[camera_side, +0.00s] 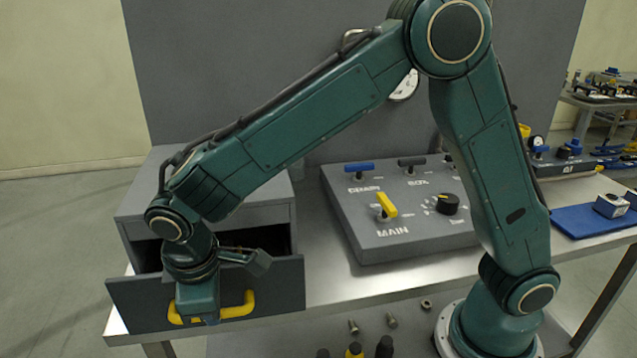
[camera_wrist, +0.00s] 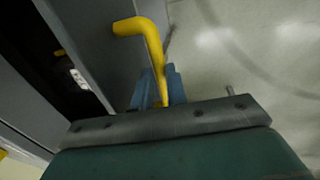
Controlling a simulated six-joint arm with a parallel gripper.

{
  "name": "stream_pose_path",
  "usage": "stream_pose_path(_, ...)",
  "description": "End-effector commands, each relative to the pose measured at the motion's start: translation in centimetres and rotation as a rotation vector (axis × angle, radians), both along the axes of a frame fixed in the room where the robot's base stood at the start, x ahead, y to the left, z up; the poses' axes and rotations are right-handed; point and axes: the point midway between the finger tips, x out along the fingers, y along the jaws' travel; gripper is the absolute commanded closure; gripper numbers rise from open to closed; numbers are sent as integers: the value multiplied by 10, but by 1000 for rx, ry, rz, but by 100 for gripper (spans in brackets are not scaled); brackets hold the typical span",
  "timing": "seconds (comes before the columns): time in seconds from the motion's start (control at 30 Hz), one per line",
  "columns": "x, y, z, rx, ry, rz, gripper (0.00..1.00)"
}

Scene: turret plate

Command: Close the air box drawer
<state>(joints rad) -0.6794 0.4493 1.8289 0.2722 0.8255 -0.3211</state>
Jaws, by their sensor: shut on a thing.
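The air box drawer (camera_side: 285,285) is a grey drawer at the left of the bench in the side view, pulled partly out of its grey box (camera_side: 262,217). A dark gap shows between its front and the box. A yellow bar handle (camera_side: 238,306) runs across the drawer front. My gripper (camera_side: 197,318) points down at the drawer front, over the left part of the handle. In the wrist view the handle (camera_wrist: 150,45) runs between the blue fingers of my gripper (camera_wrist: 160,90), which are shut on it. The drawer's inside is mostly dark.
A grey control panel (camera_side: 375,250) with a yellow MAIN lever (camera_side: 387,205) and a black knob (camera_side: 447,204) stands right of the box. A blue mat (camera_side: 585,222) lies farther right. Several bolts and bottles sit below the bench's front edge. The floor in front of the drawer is clear.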

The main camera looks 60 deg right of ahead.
Motion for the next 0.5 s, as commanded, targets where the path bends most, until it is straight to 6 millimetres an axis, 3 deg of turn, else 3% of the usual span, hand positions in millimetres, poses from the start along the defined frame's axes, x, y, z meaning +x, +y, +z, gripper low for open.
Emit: stream_pose_path(0.5, 68, -65, 1, 4, -7, -2, 100)
